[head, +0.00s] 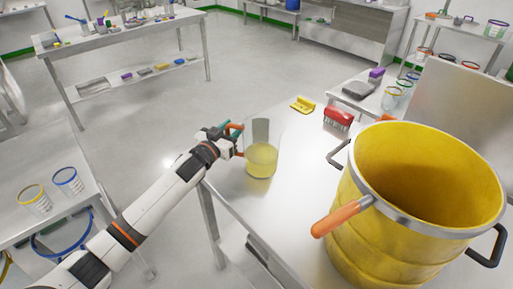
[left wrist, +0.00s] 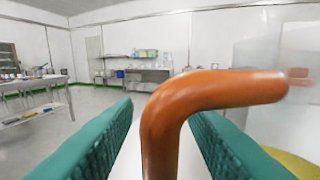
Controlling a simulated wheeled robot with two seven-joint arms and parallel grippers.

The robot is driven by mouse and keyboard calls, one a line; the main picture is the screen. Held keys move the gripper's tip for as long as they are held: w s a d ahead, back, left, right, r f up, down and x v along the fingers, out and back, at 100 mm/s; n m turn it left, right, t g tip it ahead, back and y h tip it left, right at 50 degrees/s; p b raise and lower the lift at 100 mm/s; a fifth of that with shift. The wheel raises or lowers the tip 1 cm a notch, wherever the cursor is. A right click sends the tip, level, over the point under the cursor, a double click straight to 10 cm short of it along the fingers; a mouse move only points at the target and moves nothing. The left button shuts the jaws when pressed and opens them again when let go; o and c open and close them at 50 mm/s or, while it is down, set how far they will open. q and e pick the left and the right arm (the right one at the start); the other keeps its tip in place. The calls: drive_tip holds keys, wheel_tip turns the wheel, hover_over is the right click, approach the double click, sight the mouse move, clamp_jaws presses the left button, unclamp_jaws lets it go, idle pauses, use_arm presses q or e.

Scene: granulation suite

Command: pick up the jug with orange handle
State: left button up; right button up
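The clear jug (head: 262,158) with yellow contents in its lower part stands upright on the steel table (head: 290,190), near the table's left edge. Its orange handle (head: 238,128) points left, toward my left gripper (head: 229,137). In the left wrist view the orange handle (left wrist: 165,115) sits between the two green finger pads of my left gripper (left wrist: 162,140). The pads are apart, with a gap visible beside the handle, so the gripper is open around it. Part of the handle is hidden by the gripper in the head view. My right gripper is not in view.
A large yellow drum (head: 350,245) with black side handles and an orange grip (head: 342,215) stands to the jug's right. A red brush (head: 338,118) and a yellow tool (head: 303,104) lie behind the jug. A side table (head: 85,185) is at left.

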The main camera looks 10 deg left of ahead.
use_arm(q)
clamp_jaws()
drive_tip(key=shift+r, duration=0.2)
